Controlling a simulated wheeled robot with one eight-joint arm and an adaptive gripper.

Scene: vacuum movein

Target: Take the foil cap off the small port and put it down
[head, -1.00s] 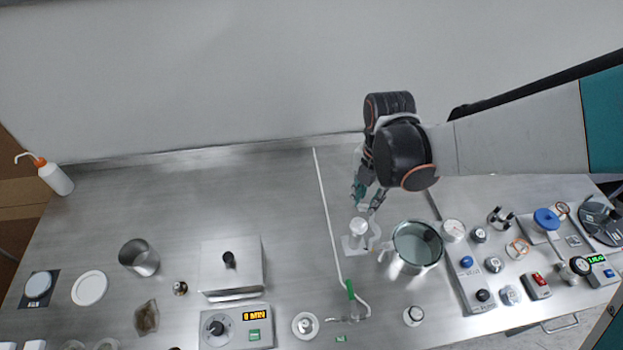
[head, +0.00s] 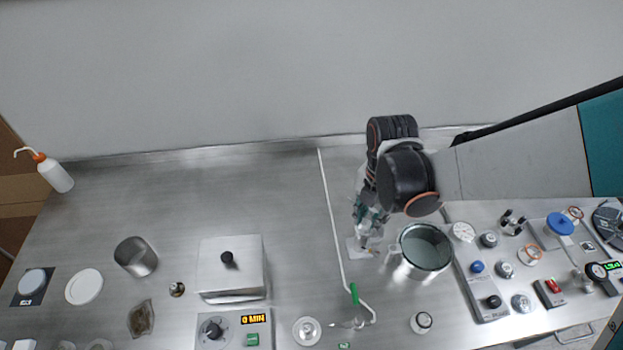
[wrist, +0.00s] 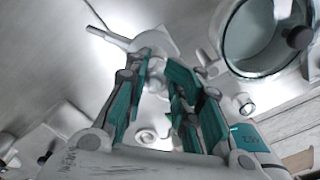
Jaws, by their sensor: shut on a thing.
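My gripper (head: 367,232) points down at the white fitting (head: 362,248), which stands on a pale plate left of the wide glass vessel. In the wrist view, the teal-padded fingers of my gripper (wrist: 165,75) close around the top of this fitting (wrist: 153,42), which has a thin side arm reaching left. The gripper is shut on a small pale piece between the fingertips, which I take to be the foil cap. The fingers hide most of it, and I cannot tell whether it still touches the port.
The glass vessel (head: 425,268) stands close on the right of my gripper and shows large in the wrist view (wrist: 262,70). Knobs and gauges crowd the right. The bench at back left is clear.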

